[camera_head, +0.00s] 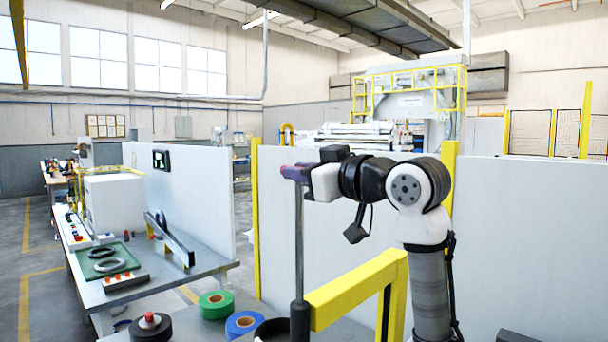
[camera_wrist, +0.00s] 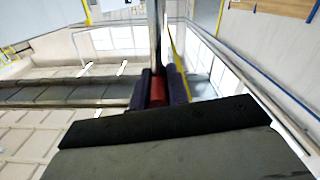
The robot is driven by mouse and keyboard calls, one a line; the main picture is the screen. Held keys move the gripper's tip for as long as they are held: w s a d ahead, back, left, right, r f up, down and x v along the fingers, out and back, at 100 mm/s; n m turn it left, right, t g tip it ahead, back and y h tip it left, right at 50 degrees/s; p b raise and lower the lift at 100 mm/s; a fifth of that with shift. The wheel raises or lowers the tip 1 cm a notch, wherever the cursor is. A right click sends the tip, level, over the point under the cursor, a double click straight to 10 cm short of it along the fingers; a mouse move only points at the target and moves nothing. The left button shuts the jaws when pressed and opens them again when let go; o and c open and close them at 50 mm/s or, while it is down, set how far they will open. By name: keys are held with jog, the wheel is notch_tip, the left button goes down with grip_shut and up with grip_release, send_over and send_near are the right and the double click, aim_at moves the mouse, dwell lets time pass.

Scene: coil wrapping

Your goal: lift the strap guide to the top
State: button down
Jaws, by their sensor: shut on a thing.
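A thin grey upright pole (camera_head: 299,245) rises from a black sleeve (camera_head: 300,322) in the lower middle of the head view. My gripper (camera_head: 296,173) is level at the pole's visible upper end. In the wrist view the gripper (camera_wrist: 166,88) has its purple fingers shut on a red cylindrical piece (camera_wrist: 158,91), which I take to be the strap guide. The pole (camera_wrist: 157,35) runs in line with the red piece. In the head view the fingers largely hide the guide. I cannot tell how much pole lies above it.
A yellow frame (camera_head: 345,291) stands right beside the pole, below my arm. Green (camera_head: 216,304) and blue (camera_head: 243,325) tape rolls lie at its lower left. A grey workbench (camera_head: 150,288) and white partition panels (camera_head: 195,200) are to the left. Air around the gripper looks clear.

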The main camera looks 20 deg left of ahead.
jog(key=shift+r, duration=0.35)
jog(key=c, duration=1.7)
grip_release()
jog(key=shift+c, duration=0.2)
jog(key=o, duration=0.4)
jog(key=shift+f, duration=0.1)
jog(key=b+v, duration=0.5)
jog(key=v, duration=0.8)
jog(key=shift+s+d+f, duration=0.1)
jog(key=shift+d, duration=0.3)
